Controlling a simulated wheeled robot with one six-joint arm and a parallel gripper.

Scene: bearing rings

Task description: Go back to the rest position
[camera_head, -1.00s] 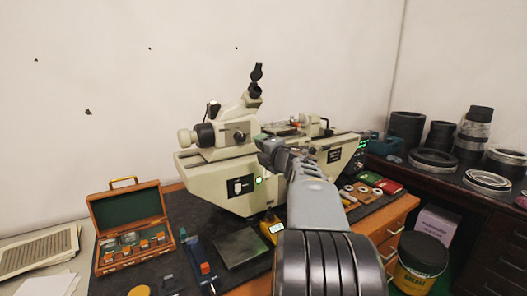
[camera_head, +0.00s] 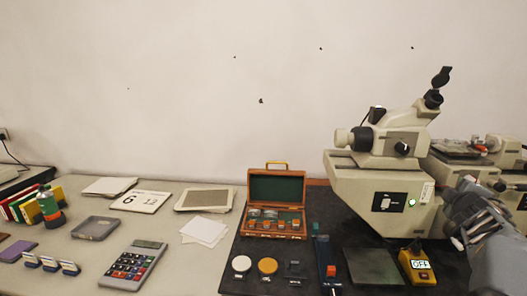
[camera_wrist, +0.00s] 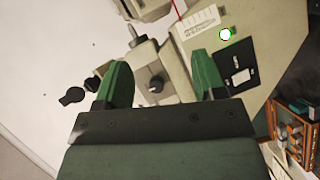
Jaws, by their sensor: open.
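My gripper (camera_head: 462,217) is at the right edge of the head view, in front of the beige measuring machine (camera_head: 350,195). In the wrist view my gripper (camera_wrist: 160,85) shows two green fingers spread apart, with nothing between them. The machine's body (camera_wrist: 270,30) and its eyepiece (camera_wrist: 72,96) lie beyond the fingers, tilted in that view. I cannot tell the exact gap between gripper and machine.
An open wooden case (camera_head: 275,188) stands on the dark mat (camera_head: 238,272). A yellow device reading OFF (camera_head: 417,265) and a flat dark plate (camera_head: 373,266) lie near the machine. A calculator (camera_head: 134,265), calendar card (camera_head: 143,201) and papers lie on the left table.

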